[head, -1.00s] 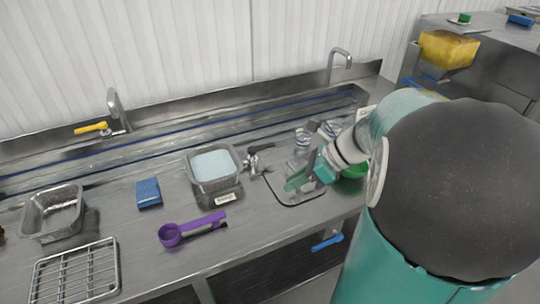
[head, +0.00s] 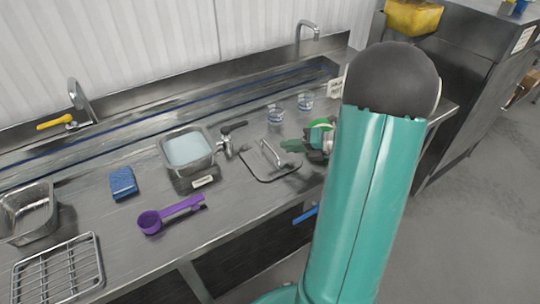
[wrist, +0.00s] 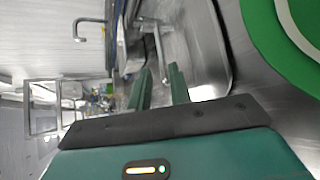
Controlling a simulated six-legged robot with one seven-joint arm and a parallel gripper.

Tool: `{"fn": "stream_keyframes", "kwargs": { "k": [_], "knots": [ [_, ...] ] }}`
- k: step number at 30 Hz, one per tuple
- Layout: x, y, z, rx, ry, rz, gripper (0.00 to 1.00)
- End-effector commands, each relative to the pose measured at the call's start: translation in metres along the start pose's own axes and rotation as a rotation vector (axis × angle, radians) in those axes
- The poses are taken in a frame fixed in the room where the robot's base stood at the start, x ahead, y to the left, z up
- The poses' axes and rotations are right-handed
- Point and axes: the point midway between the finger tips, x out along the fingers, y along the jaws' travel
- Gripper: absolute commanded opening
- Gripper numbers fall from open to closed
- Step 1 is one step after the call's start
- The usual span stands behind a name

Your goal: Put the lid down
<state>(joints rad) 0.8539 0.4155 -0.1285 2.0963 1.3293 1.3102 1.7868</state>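The lid, a flat dark-rimmed plate with a metal bar handle, lies on the steel counter (head: 268,166) right of the rice tub. It also shows in the wrist view, with its pale rim (wrist: 208,92) and handle beyond my fingers. My gripper (head: 288,147) is beside the handle, on its right and far side. The metal tub (head: 188,152) of pale contents is uncovered. My arm hides part of the counter on the right.
Two clear cups (head: 305,101) stand behind. A purple scoop (head: 172,214), blue sponge (head: 123,183), metal pan and wire rack (head: 58,272) lie left.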

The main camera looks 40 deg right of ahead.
Motion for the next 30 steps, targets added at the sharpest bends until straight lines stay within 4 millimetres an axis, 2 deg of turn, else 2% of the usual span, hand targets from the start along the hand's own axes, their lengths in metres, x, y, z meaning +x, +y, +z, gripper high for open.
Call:
{"fn": "stream_keyframes", "kwargs": {
  "k": [5,14,21,24,30],
  "knots": [
    [0.013,0.0,-0.001,-0.001,0.002,0.001,0.2],
    [0.054,-0.002,-0.002,-0.001,0.002,0.001,0.2],
    [0.055,-0.003,-0.001,-0.002,0.0,0.0,0.18],
    [0.055,-0.002,-0.001,-0.001,0.0,0.0,0.0],
    [0.055,-0.002,-0.001,-0.002,0.0,0.0,0.0]
  ]
}}
